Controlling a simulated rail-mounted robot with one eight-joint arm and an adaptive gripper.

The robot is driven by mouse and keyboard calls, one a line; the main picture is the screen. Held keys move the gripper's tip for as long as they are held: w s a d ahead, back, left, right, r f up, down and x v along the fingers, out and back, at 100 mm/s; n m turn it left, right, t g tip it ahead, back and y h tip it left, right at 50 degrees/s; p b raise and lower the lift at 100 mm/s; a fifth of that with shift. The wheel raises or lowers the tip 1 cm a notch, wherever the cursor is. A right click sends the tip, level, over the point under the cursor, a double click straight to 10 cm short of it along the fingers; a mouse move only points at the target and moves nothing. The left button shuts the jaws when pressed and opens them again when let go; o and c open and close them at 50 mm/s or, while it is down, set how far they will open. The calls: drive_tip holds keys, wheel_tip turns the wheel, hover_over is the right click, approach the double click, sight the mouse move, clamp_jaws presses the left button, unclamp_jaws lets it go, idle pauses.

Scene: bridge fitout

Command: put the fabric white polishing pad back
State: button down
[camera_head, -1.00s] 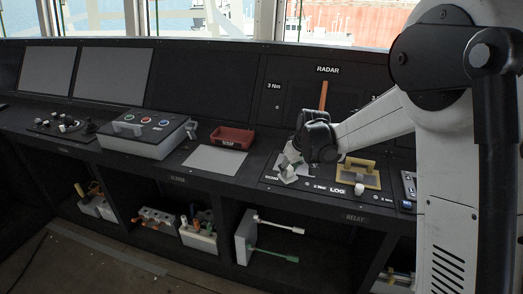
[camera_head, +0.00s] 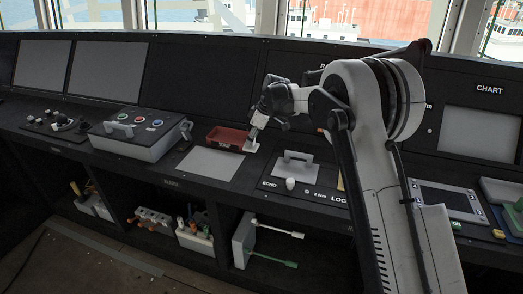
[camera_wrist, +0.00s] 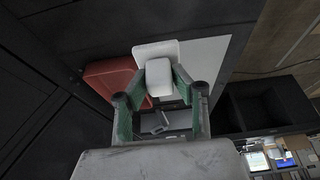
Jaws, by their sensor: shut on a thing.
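My gripper (camera_head: 256,130) is shut on the white polishing pad (camera_head: 251,146), which shows at the right end of the red tray (camera_head: 222,141). In the wrist view, my green-padded fingers (camera_wrist: 158,98) close on the pad's white block-like grip, and the pad's flat white plate (camera_wrist: 143,50) lies beyond it. The red tray (camera_wrist: 108,75) is beside the pad there, on the left, partly covered by a finger. I cannot tell whether the pad touches the tray or the console.
A pale flat sheet (camera_head: 208,164) lies left of the pad. A grey control box (camera_head: 138,140) with coloured buttons stands further left. A grey plate with a handle (camera_head: 294,170) and a white knob (camera_head: 290,184) sit on the panel to the right. Open shelves (camera_head: 275,240) lie below.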

drive_tip(key=w+d+f, duration=0.3)
drive_tip(key=shift+w+d+f, duration=0.1)
drive_tip(key=shift+w+d, duration=0.25)
drive_tip(key=shift+f, duration=1.95)
drive_tip(key=shift+f, duration=0.1)
drive_tip(key=shift+f, duration=0.1)
drive_tip(key=c, duration=1.4)
unclamp_jaws()
drive_tip(key=shift+c, duration=0.2)
